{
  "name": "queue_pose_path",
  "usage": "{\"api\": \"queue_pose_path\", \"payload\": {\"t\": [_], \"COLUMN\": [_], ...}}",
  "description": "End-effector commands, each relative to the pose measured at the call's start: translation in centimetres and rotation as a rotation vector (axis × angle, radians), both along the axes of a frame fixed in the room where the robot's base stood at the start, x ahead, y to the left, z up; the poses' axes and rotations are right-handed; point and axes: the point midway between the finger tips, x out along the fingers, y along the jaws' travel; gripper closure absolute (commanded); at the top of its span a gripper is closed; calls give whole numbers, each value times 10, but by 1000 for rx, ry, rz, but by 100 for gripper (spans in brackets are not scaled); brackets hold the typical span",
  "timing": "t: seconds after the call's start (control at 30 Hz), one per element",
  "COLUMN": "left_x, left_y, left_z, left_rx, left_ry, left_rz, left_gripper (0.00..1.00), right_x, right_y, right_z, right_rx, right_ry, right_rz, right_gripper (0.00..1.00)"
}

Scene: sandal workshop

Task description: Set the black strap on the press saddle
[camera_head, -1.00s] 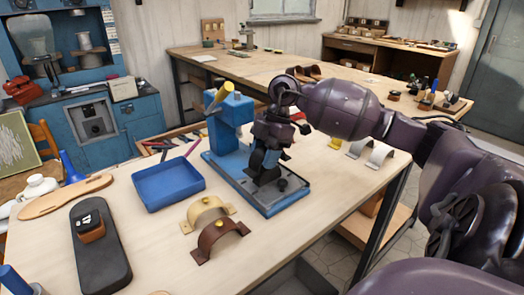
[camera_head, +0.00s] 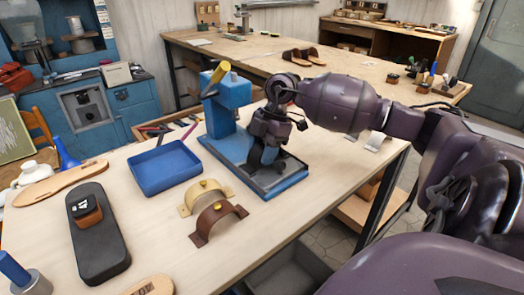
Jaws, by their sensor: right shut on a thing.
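The blue press (camera_head: 228,105) with a yellow-ended handle stands near the middle of the workbench. Its base plate (camera_head: 284,180) extends to the front right. My right gripper (camera_head: 265,150) points down over this plate and is shut on the dark, curved black strap (camera_head: 262,158). The strap sits low at the plate; the gripper hides much of it and the saddle, so I cannot tell whether strap and saddle touch. My left gripper is not in view.
A tan strap (camera_head: 206,194) and a brown strap (camera_head: 218,220) arch on the bench in front of the press. A blue tray (camera_head: 164,168) lies to the left. A black sole-shaped board (camera_head: 98,245) with a brown block lies farther left.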

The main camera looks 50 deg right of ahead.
Motion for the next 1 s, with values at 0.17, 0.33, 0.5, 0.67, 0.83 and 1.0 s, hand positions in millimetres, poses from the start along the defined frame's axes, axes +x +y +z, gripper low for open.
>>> {"api": "queue_pose_path", "payload": {"t": [0.17, 0.33, 0.5, 0.67, 0.83, 1.0], "left_x": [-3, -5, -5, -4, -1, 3], "left_y": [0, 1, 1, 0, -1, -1], "left_z": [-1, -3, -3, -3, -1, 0], "left_rx": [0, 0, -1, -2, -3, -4], "left_ry": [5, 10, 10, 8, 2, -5], "left_rz": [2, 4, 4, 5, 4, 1], "left_gripper": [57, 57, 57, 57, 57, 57], "right_x": [0, 0, 0, 0, 0, 0], "right_y": [0, 0, 0, 0, 0, 0], "right_z": [-1, -3, -5, -5, -5, -5], "right_rx": [0, 0, 0, 0, 0, 0], "right_ry": [0, 0, 0, 0, 0, 1], "right_rz": [0, 0, 0, 0, 0, 0], "right_gripper": [80, 80, 80, 40, 28, 15]}}
